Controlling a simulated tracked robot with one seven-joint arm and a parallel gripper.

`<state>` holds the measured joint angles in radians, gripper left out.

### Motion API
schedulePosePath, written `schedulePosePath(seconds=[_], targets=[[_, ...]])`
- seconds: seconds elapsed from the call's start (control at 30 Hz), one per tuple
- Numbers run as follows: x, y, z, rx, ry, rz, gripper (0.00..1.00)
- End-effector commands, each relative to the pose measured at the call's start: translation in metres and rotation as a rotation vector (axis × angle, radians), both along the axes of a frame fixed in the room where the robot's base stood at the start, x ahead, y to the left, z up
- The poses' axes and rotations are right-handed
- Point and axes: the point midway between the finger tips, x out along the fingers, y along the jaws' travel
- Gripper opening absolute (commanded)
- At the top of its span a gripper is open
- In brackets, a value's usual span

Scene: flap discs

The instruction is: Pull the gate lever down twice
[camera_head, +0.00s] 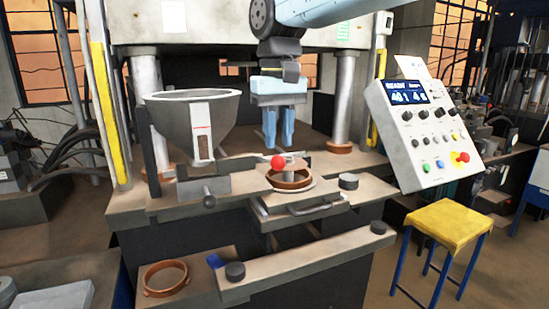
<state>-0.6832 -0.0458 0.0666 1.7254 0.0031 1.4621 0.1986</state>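A lever with a red ball knob (278,161) extends right from beside the base of the grey hopper (190,120); its pale rod lies about level. This looks like the gate lever, though a second short handle with a dark knob (209,201) sticks out in front of the grey block below the hopper. My gripper (279,146) points straight down just above the red knob. Its two light blue fingers are a little apart with nothing visible between them. It appears clear of the knob, but the depth between them is hard to tell.
A brown ring (289,180) sits on a round plate below the knob, with a drawer handle (318,207) in front. Another ring (165,278) lies at lower left. A control panel (425,135) and yellow stool (447,223) stand right. Press columns (343,100) flank the arm.

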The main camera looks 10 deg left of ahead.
Motion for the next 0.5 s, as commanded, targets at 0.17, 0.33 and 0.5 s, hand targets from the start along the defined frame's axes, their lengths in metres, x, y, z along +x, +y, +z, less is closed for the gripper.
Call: schedulePosePath(seconds=[0.17,0.33,0.5], targets=[[-0.0001,0.0001,0.0001,0.0,0.0,0.0,0.26],[-0.0001,0.0001,-0.0001,0.0,0.0,0.0,0.26],[0.0,0.0,-0.006,-0.001,0.001,0.0,0.26]])
